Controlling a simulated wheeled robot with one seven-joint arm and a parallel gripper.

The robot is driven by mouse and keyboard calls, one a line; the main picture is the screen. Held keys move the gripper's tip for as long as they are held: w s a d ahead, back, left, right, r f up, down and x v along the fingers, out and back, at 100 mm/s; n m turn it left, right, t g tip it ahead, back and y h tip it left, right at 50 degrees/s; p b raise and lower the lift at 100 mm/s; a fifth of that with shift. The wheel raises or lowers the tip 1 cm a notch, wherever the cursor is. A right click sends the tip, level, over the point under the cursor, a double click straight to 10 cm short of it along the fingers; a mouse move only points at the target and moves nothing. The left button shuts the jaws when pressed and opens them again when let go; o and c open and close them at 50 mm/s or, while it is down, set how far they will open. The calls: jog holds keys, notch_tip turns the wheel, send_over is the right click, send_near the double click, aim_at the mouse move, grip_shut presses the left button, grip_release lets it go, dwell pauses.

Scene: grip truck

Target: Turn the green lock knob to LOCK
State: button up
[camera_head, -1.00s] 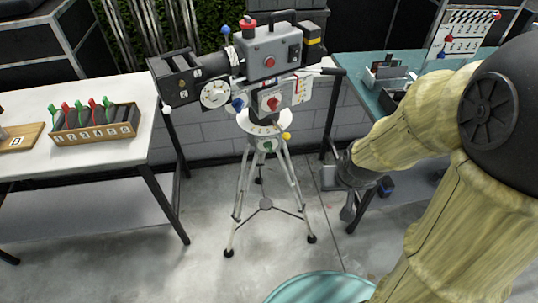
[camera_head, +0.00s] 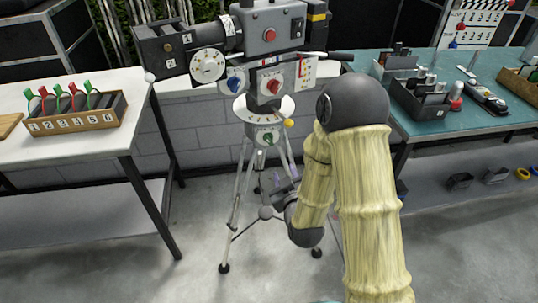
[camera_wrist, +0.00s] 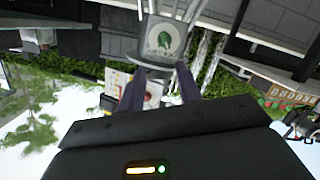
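The green lock knob (camera_head: 267,138) sits on a pale round dial plate on the front of the tripod head, below the film camera (camera_head: 270,50). In the wrist view, which looks upside down, the green knob (camera_wrist: 163,40) shows on its white dial, beyond the fingertips. The dial's lettering is too small to read. My gripper (camera_wrist: 160,78) is open, with its two dark fingers apart and nothing between them. In the head view my gripper (camera_head: 277,182) is below the knob, in front of the tripod legs, and does not touch the knob.
The tripod (camera_head: 233,215) stands on grey concrete. A yellow knob (camera_head: 289,123) is right of the dial. A red knob (camera_head: 274,87) and blue knob (camera_head: 234,83) are above. A white table (camera_head: 75,145) stands left, and a teal workbench (camera_head: 470,125) right.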

jog(key=a+f+t+b, duration=0.1)
jog(key=s+f+n+t+b, duration=0.1)
jog(key=shift+a+f+y, duration=0.3)
jog(key=shift+a+f, duration=0.05)
jog(key=shift+f, duration=0.05)
jog(key=shift+w+b, duration=0.1)
jog(key=shift+b, duration=0.2)
jog(key=b, duration=0.5)
send_near(268, 141)
jog(key=x, duration=0.8)
jog(key=shift+w, duration=0.35)
jog(key=shift+c, duration=0.4)
